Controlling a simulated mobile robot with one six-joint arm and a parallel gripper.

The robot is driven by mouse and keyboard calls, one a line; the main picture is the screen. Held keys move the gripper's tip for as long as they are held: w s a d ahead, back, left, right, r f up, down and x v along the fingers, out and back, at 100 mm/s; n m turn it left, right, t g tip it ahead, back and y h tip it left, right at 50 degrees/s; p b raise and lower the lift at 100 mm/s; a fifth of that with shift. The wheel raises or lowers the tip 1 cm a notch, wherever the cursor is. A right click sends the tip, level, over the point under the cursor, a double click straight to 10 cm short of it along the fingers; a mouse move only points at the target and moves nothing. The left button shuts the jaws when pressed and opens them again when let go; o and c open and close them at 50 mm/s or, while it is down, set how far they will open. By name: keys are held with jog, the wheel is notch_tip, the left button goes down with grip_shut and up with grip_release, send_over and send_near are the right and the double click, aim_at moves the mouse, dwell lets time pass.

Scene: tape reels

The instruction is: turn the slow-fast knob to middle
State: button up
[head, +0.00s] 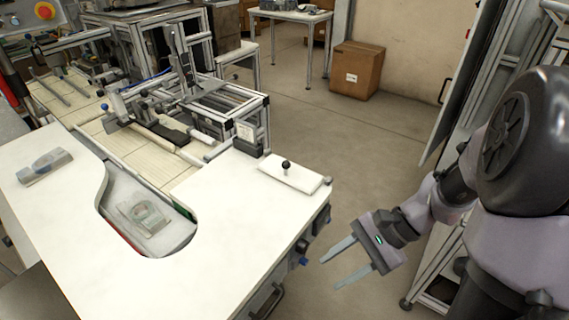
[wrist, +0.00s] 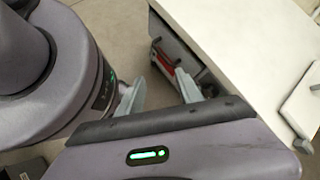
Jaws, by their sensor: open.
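A black ball-topped knob (head: 286,165) stands on a white plate (head: 294,175) at the table's right corner in the head view. I cannot read any slow or fast marking there, and its setting cannot be told. Dark and blue knobs (head: 302,248) sit on the table's right side face, too small to read. My gripper (head: 330,273) is open and empty, right of the table and apart from it, with its fingers pointing left. In the wrist view my open gripper (wrist: 160,82) has its fingers beside the table edge, with nothing between them.
The white table (head: 215,220) has a cutout holding a grey tray with a tape reel. Another reel piece (head: 44,167) lies at its left. A metal-frame machine (head: 200,105) stands behind. A cardboard box (head: 357,70) is on the floor. Floor between table and arm is clear.

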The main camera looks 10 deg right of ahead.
jog(key=d+f+m+t+y, duration=0.4)
jog(key=d+f+m, duration=0.25)
jog(key=f, duration=0.25)
jog(key=m+t+b, duration=0.1)
jog(key=m+t, duration=0.8)
send_near(304, 261)
jog(key=b+x, duration=0.4)
jog(key=x, duration=0.3)
jog(key=shift+w+f+h, duration=0.3)
jog(key=shift+w+f, duration=0.1)
jog(key=shift+f, duration=0.1)
grip_shut()
